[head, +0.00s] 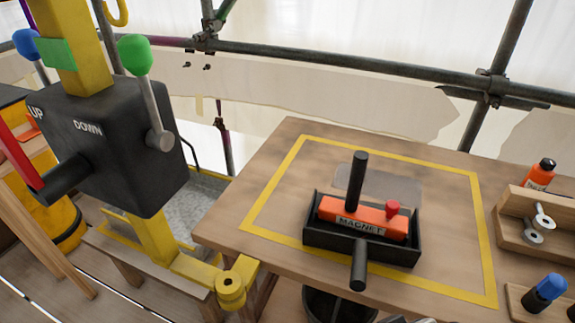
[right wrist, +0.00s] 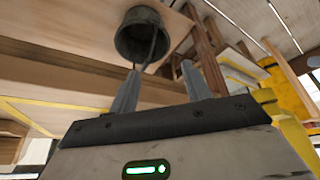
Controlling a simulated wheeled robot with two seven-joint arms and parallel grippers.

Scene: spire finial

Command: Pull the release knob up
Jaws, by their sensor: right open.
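A small red knob (head: 393,208) sits on the right end of an orange block marked MAGNET (head: 345,215). It looks seated low on the block. The block lies in a black tray (head: 405,258) with an upright black handle (head: 357,180) behind it and another black bar (head: 359,265) in front. My right gripper (right wrist: 160,85) is open and empty in the right wrist view, apparently below table level. The red knob is not visible in that view. My left gripper is not in view.
A dark bucket (right wrist: 145,35) is just beyond my right fingertips; it shows under the table's front edge (head: 340,306). A black lever box (head: 120,140) stands left of the wooden table (head: 222,225). Wooden holders (head: 540,240) stand at the table's right.

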